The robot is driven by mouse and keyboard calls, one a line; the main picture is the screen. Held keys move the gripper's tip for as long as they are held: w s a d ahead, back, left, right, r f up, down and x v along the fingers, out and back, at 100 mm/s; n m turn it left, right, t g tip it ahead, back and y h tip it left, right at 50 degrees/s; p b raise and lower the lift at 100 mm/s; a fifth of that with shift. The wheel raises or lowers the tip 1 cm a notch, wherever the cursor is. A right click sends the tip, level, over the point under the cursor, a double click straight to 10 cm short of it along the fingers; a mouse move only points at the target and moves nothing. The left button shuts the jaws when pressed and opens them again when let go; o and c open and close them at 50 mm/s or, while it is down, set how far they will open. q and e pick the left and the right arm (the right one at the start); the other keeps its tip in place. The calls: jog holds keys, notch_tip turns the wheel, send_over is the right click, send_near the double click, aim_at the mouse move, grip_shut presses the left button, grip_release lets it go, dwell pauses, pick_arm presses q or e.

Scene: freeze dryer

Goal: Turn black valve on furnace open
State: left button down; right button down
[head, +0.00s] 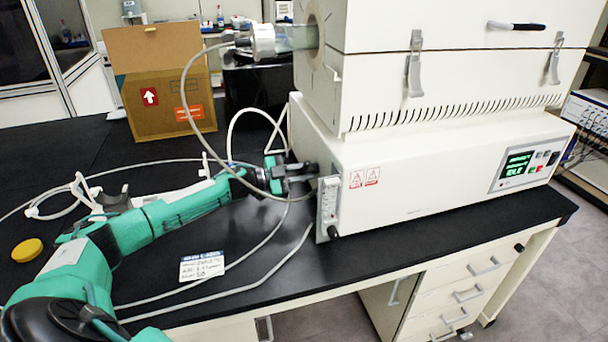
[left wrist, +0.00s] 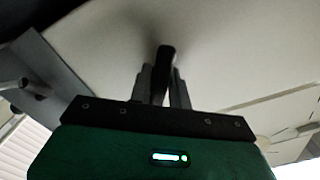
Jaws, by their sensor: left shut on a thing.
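The white furnace (head: 430,180) stands on the black bench. My left gripper (head: 308,169) reaches to the left end of its lower body, beside the flow meter panel. In the left wrist view my left gripper (left wrist: 162,85) is shut on the black valve (left wrist: 166,56), a dark upright handle between the two fingers against the pale furnace wall. In the head view the gripper hides most of the valve, and its turn angle cannot be told. A small black knob (head: 333,232) sits low on the flow meter panel (head: 328,203), below the gripper. My right gripper is not in view.
A grey hose (head: 190,85) loops from the tube's metal end cap (head: 262,42) down past my left wrist. A cardboard box (head: 168,90) stands behind. A labelled card (head: 202,265), a yellow lid (head: 27,250) and more tubing lie on the bench (head: 400,260).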

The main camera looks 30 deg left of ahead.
pick_arm(q)
jog(key=shift+w+a+m, duration=0.1)
jog(key=shift+m, duration=0.9)
jog(key=shift+m+b, duration=0.35)
jog(key=shift+m, duration=0.15)
jog(key=m+b, duration=0.1)
jog(key=m, duration=0.1)
jog(key=m+b, duration=0.1)
jog(key=m, duration=0.3)
jog(key=shift+w+a+r+m+b, duration=0.1)
jog(key=shift+a+r+m+b, duration=0.05)
jog(key=shift+r+m+b, duration=0.3)
jog(key=shift+m+b, duration=0.35)
jog(key=shift+m, duration=0.4)
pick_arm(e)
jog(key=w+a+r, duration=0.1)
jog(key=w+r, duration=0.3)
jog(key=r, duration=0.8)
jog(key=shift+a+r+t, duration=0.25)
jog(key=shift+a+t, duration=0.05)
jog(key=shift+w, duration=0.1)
pick_arm(q)
jog(key=c, duration=1.4)
grip_release()
jog(key=shift+o, duration=0.2)
